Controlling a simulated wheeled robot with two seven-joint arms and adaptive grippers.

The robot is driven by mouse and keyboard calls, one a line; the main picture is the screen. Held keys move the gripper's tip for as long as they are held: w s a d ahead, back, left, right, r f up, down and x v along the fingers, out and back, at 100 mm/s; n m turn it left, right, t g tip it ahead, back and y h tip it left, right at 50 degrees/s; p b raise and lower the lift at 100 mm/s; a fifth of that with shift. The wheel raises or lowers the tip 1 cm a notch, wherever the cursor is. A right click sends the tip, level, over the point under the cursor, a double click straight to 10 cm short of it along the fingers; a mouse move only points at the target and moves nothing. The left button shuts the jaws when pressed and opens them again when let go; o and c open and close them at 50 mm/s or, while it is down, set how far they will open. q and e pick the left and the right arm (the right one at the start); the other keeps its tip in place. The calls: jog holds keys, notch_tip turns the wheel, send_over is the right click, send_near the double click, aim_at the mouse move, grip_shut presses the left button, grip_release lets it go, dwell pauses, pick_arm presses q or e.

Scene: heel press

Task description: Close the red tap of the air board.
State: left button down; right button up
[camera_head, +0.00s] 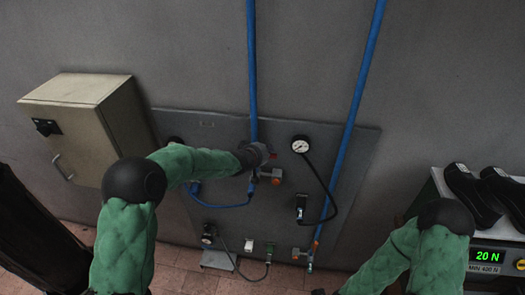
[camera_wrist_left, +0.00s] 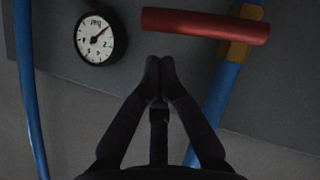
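The red tap handle (camera_wrist_left: 205,25) shows in the left wrist view as a long bar lying across a blue pipe at a brass fitting (camera_wrist_left: 238,38). In the head view only a small red bit (camera_head: 273,156) shows beside my left gripper (camera_head: 258,155), which hides much of that area. My left gripper also shows in the left wrist view (camera_wrist_left: 159,68); its fingertips are together with nothing between them. In that picture the tips are just below the bar's left part, with a visible gap. My right gripper is out of view; only its arm shows at lower right.
The grey air board (camera_head: 345,145) carries a pressure gauge (camera_head: 300,145), hoses and a lower tap (camera_head: 304,253). A beige cabinet (camera_head: 80,120) is on the left. Black shoes (camera_head: 480,195) and a display unit (camera_head: 490,258) are at right. Blue pipes (camera_head: 362,80) run up the wall.

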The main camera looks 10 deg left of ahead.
pick_arm(q)
jog(key=s+r+b, duration=0.1)
jog(key=s+r, duration=0.6)
jog(key=s, duration=0.1)
jog(key=shift+s+a+r, duration=0.15)
jog(key=shift+s+a, duration=0.15)
jog(key=shift+s, duration=0.1)
jog(key=shift+a, duration=0.1)
